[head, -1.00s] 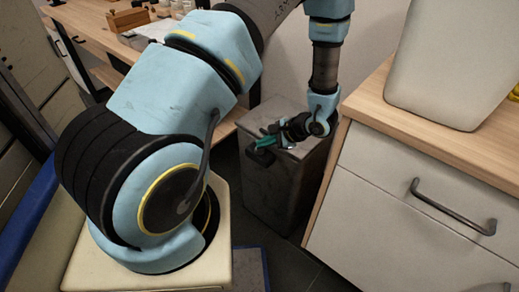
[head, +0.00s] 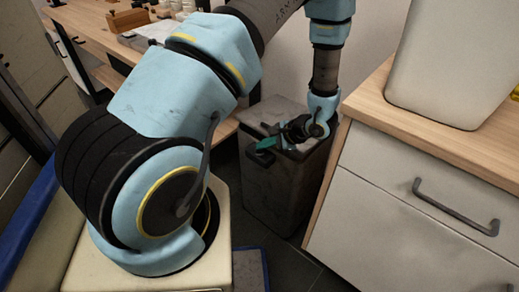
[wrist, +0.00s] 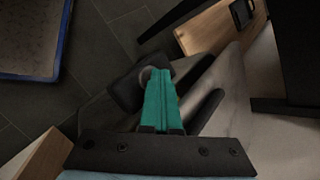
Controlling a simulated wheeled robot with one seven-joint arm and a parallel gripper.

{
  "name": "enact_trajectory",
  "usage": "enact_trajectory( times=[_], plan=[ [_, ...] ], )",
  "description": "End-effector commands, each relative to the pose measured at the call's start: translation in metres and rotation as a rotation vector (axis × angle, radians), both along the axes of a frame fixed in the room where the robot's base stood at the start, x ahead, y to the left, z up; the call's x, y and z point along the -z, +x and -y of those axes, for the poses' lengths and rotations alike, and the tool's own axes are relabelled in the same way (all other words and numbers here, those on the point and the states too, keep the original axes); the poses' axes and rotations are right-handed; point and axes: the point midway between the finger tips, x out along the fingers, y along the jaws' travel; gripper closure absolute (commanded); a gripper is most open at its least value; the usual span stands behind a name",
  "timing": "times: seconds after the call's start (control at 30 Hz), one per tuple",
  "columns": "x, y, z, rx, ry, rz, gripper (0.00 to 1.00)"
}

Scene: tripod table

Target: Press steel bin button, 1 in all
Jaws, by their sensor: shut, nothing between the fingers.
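The steel bin (head: 280,195) is a dark grey box on the floor between the wooden table and the white cabinet in the head view. Its worn grey top (wrist: 222,95) also shows in the wrist view. A dark rounded block (head: 262,158) sticks out at the bin's upper front edge. In the wrist view this block (wrist: 124,92) has a small round grey part, likely the button (wrist: 147,75), partly hidden by my fingers. My gripper (head: 263,146) is shut and empty, its green fingertips (wrist: 158,72) at the block. I cannot tell whether they touch the button.
The white drawer cabinet (head: 400,230) stands close on the bin's right, with a pale container (head: 450,65) on its wooden top. A wooden table (head: 112,45) with small items is behind on the left. A blue-edged mat (wrist: 30,35) lies on the dark floor.

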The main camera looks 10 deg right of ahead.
Motion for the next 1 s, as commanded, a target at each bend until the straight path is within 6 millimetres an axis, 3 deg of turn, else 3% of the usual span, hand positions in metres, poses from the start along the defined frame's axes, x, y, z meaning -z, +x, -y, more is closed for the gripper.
enact_trajectory(
  times=[0.33,0.77,1.0],
  plan=[
    [-0.018,0.000,0.000,0.001,-0.001,0.000,1.00],
    [-0.021,0.000,0.000,0.001,-0.001,0.000,1.00],
    [-0.041,0.000,0.000,0.001,-0.001,0.000,1.00]
  ],
)
